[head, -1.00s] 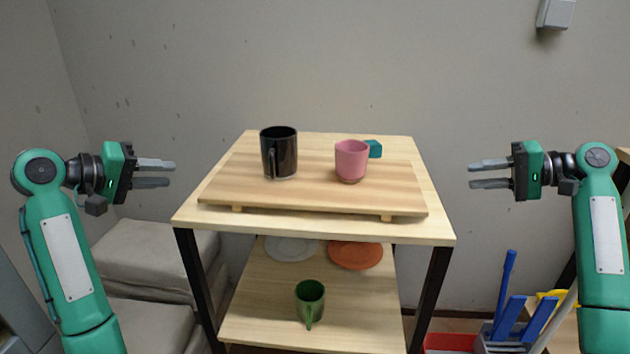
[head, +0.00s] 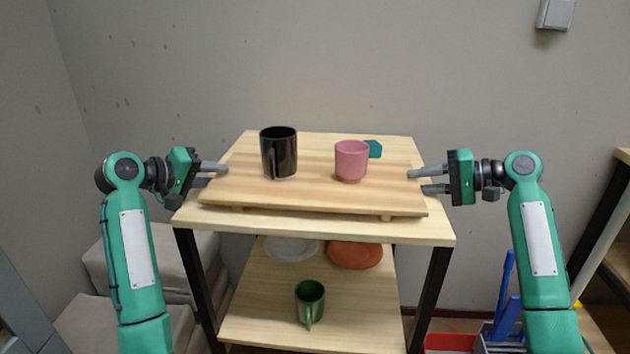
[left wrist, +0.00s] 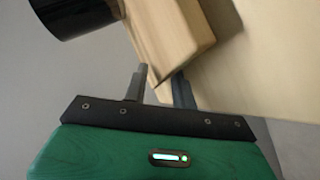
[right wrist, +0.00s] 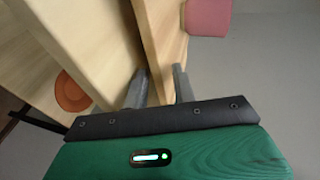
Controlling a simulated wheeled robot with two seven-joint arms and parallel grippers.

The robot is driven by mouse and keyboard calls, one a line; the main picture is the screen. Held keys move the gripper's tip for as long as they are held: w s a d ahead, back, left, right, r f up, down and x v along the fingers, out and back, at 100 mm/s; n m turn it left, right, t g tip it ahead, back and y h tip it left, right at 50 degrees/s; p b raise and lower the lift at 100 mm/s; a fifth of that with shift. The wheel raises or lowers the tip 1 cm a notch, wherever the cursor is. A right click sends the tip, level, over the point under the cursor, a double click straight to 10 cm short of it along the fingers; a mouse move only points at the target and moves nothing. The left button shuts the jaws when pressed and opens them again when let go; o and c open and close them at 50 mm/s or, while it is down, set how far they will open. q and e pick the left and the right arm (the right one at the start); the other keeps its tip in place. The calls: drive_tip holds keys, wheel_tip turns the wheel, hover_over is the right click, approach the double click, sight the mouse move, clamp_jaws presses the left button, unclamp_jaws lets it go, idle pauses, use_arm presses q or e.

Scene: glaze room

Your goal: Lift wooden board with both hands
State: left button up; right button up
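The wooden board (head: 312,192) lies flat on small feet on top of the wooden shelf unit. A black mug (head: 279,153) and a pink cup (head: 351,161) stand on it. My left gripper (head: 212,174) is at the board's left edge, fingers apart. In the left wrist view, the board's end (left wrist: 172,38) reaches in at the fingertips. My right gripper (head: 425,181) is at the right edge, fingers apart, one above and one below the board's level. In the right wrist view, the board's edge (right wrist: 160,35) lies between the fingers. Firm contact is not visible on either side.
A teal block (head: 375,149) sits behind the pink cup. The lower shelf holds a green mug (head: 310,301), a grey plate (head: 291,249) and an orange plate (head: 355,255). A wall stands close behind. A blue-handled tool (head: 505,290) stands at lower right.

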use_arm(q)
clamp_jaws()
use_arm(e)
clamp_jaws()
use_arm(q)
drive_tip(key=shift+r, duration=0.2)
use_arm(e)
drive_tip(key=shift+r, duration=0.25)
